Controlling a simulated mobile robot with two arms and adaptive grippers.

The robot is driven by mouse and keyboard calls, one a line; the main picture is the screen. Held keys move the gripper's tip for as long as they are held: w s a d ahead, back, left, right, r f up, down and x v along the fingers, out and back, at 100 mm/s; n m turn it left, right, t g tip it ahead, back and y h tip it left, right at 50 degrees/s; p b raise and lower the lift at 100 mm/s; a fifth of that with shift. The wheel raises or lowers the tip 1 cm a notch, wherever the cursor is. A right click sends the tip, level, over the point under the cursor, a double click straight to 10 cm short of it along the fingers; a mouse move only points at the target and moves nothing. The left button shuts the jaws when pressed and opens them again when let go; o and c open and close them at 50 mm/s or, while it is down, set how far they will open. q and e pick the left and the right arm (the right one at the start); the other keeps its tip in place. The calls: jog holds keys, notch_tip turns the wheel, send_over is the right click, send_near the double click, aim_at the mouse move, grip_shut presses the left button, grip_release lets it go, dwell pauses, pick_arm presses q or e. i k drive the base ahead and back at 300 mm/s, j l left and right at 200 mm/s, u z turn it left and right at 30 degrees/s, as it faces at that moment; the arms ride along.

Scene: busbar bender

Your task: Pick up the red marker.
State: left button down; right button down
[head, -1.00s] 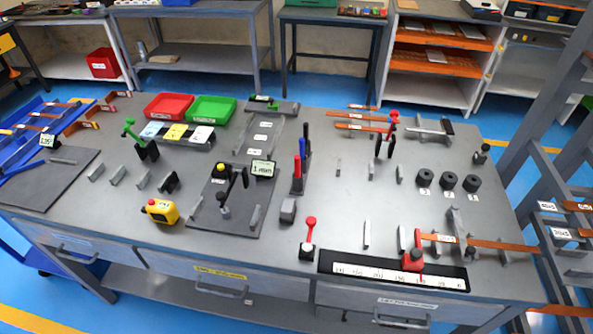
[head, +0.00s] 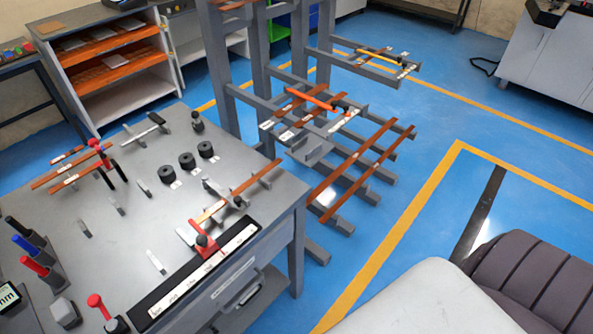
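The red marker (head: 33,266) stands upright at the left edge of the head view, on the grey workbench (head: 130,235). It is in a row with a blue marker (head: 24,245) and a black marker (head: 19,228) behind it, apparently in a holder (head: 52,278). Nothing is holding the red marker. Neither gripper shows in the head view. A white and dark ribbed part at the bottom right may be my own body, but no fingers show there.
A red-handled tool (head: 97,302) and a grey block (head: 65,312) stand near the red marker. Three black cylinders (head: 187,160) and a ruler strip (head: 195,275) lie farther right. A grey rack (head: 310,140) with copper bars stands beyond the bench, with open blue floor beside it.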

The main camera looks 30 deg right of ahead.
aim_at(25, 261)
jog(key=z, duration=0.6)
jog(key=u, duration=1.45)
